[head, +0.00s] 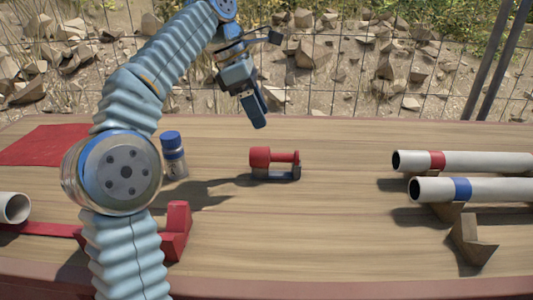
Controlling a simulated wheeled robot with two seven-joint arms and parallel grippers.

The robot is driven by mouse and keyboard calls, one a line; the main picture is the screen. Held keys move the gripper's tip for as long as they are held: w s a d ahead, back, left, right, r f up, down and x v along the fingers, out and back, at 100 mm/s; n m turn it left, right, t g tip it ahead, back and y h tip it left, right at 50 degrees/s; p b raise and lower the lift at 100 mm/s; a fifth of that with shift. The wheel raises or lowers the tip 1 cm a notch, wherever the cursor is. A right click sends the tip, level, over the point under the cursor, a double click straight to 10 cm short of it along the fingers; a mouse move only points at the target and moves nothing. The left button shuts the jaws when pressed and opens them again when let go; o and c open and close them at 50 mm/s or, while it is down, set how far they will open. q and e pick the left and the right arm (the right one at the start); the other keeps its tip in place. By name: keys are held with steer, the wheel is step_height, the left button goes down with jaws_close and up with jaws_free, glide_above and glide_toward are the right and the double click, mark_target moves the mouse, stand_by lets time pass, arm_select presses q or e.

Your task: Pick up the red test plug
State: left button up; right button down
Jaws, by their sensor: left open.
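The red test plug (261,157) lies near the middle of the wooden table in the head view. It has a thick red body on the left and a thinner stem with a small red end on the right. It rests on a low dark base (276,174). My left gripper (255,112) hangs above and beyond the plug, slightly to its left, pointing down. It is open, apart from the plug and holds nothing visible. My right gripper is out of the picture.
A blue-capped bottle (174,163) stands left of the plug, beside my left arm. Two pale pipes, one red-banded (480,161) and one blue-banded (490,189), lie on wooden blocks at right. A red cloth (40,145) and red bracket (178,225) are left. Wire fence behind.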

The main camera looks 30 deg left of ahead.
mark_target(267, 147)
arm_select(q)
steer(key=x, duration=0.5)
steer(key=shift+d+f, duration=0.1)
steer(key=shift+f, duration=0.15)
steer(key=shift+d+x, duration=0.2)
steer(key=shift+x, duration=2.55)
steer(key=shift+r, duration=0.1)
jaws_close()
